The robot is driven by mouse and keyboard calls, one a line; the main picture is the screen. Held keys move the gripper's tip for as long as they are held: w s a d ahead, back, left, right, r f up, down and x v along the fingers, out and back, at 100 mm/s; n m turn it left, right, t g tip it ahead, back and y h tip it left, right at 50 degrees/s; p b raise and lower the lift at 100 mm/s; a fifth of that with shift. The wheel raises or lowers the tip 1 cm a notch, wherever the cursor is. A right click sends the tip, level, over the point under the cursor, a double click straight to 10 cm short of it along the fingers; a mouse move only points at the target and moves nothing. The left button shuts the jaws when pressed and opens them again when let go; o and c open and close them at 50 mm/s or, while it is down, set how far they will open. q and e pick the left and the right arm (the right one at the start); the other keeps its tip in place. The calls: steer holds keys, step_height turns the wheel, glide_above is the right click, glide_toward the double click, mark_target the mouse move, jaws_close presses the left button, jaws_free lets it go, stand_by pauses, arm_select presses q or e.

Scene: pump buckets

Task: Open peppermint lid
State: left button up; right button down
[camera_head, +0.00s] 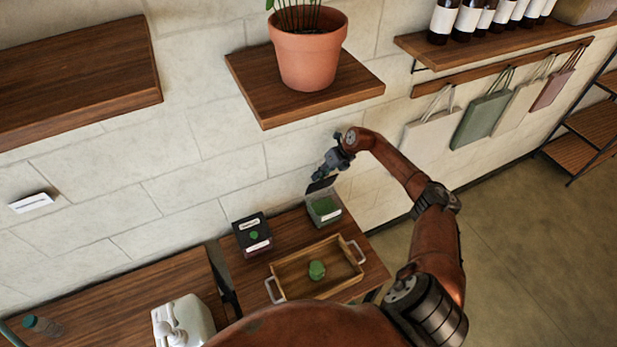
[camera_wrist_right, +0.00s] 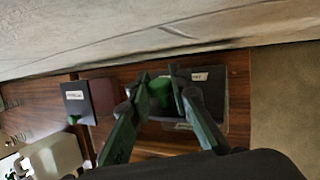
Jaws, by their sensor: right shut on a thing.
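My right gripper (camera_head: 324,172) is at the back of the small table, shut on the green knob of a dark lid (camera_head: 321,185). The lid is tilted up above a square box (camera_head: 324,217) with green contents showing inside, so this box is open. In the wrist view the fingers (camera_wrist_right: 158,85) close around the green knob (camera_wrist_right: 160,92), with the dark lid behind it. A label (camera_wrist_right: 200,76) there is too partial to read surely. A second dark box (camera_head: 252,234) with a green knob stands to the left, its lid shut. My left gripper is out of view.
A wooden tray (camera_head: 281,266) with white handles is in front of the boxes and holds a green scoop-like object (camera_head: 317,270). A white jug (camera_head: 183,322) stands front left. A shelf (camera_head: 357,88) with a potted plant (camera_head: 308,50) hangs above on the wall.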

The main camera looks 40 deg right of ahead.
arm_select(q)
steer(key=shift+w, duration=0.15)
arm_select(e)
steer(key=shift+w+d, duration=0.1)
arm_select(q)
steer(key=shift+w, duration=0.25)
arm_select(e)
steer(key=c, duration=1.8)
jaws_free()
steer(key=shift+o, duration=0.2)
steer(key=shift+r, duration=0.15)
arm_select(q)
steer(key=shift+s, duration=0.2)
arm_select(e)
steer(key=v, duration=1.1)
steer(key=shift+d+r, duration=0.15)
steer(key=shift+r, duration=0.15)
